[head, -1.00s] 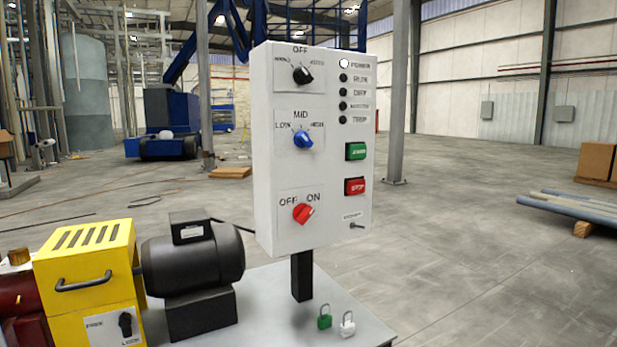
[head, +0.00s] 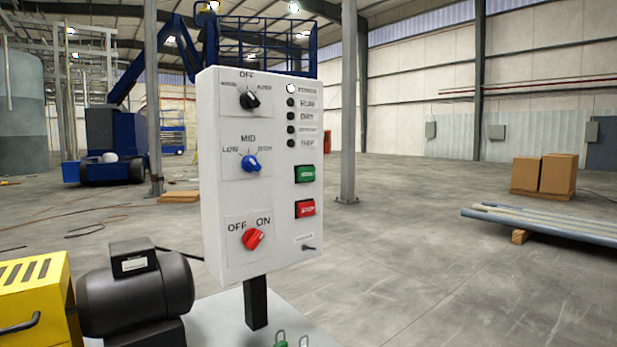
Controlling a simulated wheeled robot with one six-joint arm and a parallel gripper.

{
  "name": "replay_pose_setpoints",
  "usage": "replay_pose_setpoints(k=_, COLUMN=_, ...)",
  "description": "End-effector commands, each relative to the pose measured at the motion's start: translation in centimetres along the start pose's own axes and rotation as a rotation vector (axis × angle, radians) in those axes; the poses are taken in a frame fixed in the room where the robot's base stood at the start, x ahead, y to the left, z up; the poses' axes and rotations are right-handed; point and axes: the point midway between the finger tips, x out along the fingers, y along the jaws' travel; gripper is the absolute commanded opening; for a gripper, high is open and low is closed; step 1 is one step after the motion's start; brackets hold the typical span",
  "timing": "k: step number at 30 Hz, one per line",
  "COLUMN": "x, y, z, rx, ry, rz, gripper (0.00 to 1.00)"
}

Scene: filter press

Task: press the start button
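A white control panel (head: 210,180) stands on a black post (head: 256,302). The green button (head: 305,174), its label too small to read surely, is on the panel's right side. A red button (head: 305,208) is just below it. A black knob (head: 250,100) sits at the top left, a blue knob (head: 250,163) marked LOW and MID below it, and a red switch (head: 252,239) at the bottom points toward ON. The top indicator (head: 291,88) is white; the ones below are dark. My gripper is not in view.
A black motor (head: 135,293) and a yellow housing (head: 40,305) stand left of the panel on a grey table (head: 225,318). A green padlock (head: 280,342) shows at the bottom edge. Pipes (head: 540,225) and boxes (head: 542,176) lie to the right; the floor between is clear.

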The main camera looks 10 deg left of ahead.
Motion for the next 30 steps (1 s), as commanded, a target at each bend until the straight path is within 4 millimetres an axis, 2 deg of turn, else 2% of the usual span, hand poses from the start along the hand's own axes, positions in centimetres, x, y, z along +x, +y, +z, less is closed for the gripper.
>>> replay_pose_setpoints(k=1, x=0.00, y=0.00, z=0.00, rx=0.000, ry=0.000, rz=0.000, gripper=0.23)
replay_pose_setpoints(k=4, x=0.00, y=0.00, z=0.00, rx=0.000, ry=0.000, rz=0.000, gripper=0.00)
replay_pose_setpoints(k=30, x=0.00, y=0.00, z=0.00, rx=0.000, ry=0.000, rz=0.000, gripper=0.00)
